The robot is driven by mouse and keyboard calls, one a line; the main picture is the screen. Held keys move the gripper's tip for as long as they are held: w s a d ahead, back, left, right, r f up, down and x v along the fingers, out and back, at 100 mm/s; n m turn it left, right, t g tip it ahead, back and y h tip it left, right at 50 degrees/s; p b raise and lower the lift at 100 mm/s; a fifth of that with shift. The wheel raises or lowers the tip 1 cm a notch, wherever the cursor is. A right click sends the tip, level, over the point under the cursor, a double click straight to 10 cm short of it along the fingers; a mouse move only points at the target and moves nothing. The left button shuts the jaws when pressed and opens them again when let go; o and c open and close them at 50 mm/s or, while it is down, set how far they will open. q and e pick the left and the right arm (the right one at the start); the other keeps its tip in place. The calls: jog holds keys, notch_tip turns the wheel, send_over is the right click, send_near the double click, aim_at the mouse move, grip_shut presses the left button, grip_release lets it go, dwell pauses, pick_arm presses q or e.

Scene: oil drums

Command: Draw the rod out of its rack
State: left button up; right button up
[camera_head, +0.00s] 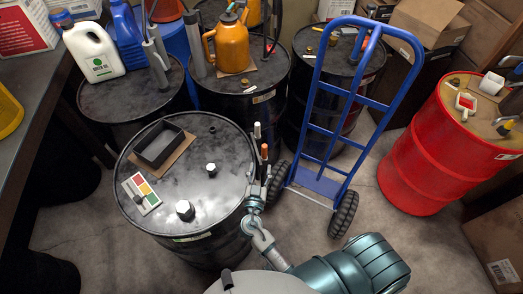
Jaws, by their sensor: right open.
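A small group of upright rods stands at the right rim of the front black drum (215,160). One rod has a white tip (257,131) and another has an orange tip (264,151). Their lower parts and the rack are mostly hidden behind my right gripper and are too small to make out. My right gripper (257,188) is open at the lower part of the rods, at the drum's right edge. I cannot tell whether it touches a rod. My left gripper is not in view.
The front drum's lid carries a dark open tray (160,145), a colour card (141,193) and a pale hex cap (185,210). A blue hand truck (325,135) stands just right of the rods. A red drum (425,155) is further right. Floor between them is clear.

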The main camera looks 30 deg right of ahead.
aim_at(263, 152)
jog(key=p+x, duration=0.1)
jog(key=x, duration=0.3)
jog(key=p+x, duration=0.1)
jog(key=x, duration=0.3)
jog(key=shift+d, duration=0.45)
jog(key=shift+w, duration=0.35)
jog(key=shift+w+a, duration=0.15)
jog(key=shift+a, duration=0.1)
jog(key=shift+d+f, duration=0.1)
jog(key=shift+d, duration=0.35)
grip_shut()
jog(key=c, duration=1)
grip_release()
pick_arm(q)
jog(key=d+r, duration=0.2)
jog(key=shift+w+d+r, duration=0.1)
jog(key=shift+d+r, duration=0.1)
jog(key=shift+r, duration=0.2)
pick_arm(e)
jog(key=shift+a, duration=0.1)
